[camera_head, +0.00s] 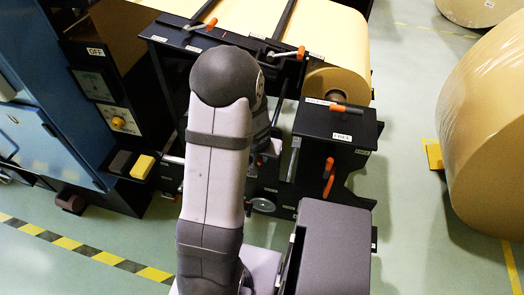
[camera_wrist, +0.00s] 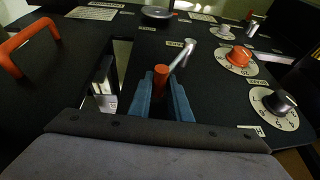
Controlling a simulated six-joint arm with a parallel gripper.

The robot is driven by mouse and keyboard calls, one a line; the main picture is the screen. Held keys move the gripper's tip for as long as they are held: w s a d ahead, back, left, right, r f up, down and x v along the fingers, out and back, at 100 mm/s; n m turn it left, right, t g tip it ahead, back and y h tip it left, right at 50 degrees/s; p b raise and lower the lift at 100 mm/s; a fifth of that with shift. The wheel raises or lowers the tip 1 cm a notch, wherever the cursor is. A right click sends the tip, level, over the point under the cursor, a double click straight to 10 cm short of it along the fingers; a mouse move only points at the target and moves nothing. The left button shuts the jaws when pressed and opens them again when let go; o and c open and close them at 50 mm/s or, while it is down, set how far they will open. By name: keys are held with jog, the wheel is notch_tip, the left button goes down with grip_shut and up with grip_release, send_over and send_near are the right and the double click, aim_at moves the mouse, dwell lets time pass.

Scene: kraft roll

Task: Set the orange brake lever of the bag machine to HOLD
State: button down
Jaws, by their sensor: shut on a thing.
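In the wrist view, the two blue fingers of my gripper (camera_wrist: 163,94) are closed around the upright orange grip (camera_wrist: 161,74) of a lever. A bare metal arm (camera_wrist: 184,55) runs from beside the grip toward the upper right. Small white labels lie on the black panel near it; I cannot read them clearly, so I cannot tell which mark the lever stands at. In the head view my arm covers the gripper and this lever.
In the wrist view, an orange dial (camera_wrist: 238,57) and a black dial (camera_wrist: 283,100) stand to the right, an orange handle (camera_wrist: 30,42) to the left. A slot opens in the panel left of the fingers. The head view shows a large paper roll (camera_head: 490,130) at right.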

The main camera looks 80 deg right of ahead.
jog(key=shift+w+a+r+g+p, duration=0.3)
jog(key=shift+w+r+g+p, duration=0.3)
jog(key=shift+p, duration=2.85)
jog(key=w+f+n+g+p, duration=0.2)
jog(key=w+g+p, duration=0.1)
jog(key=w+g, duration=0.5)
jog(key=shift+w+f, duration=0.3)
jog(key=shift+w, duration=1.3)
jog(key=c, duration=1.7)
grip_release()
jog(key=shift+w+r, duration=0.1)
jog(key=shift+r, duration=0.1)
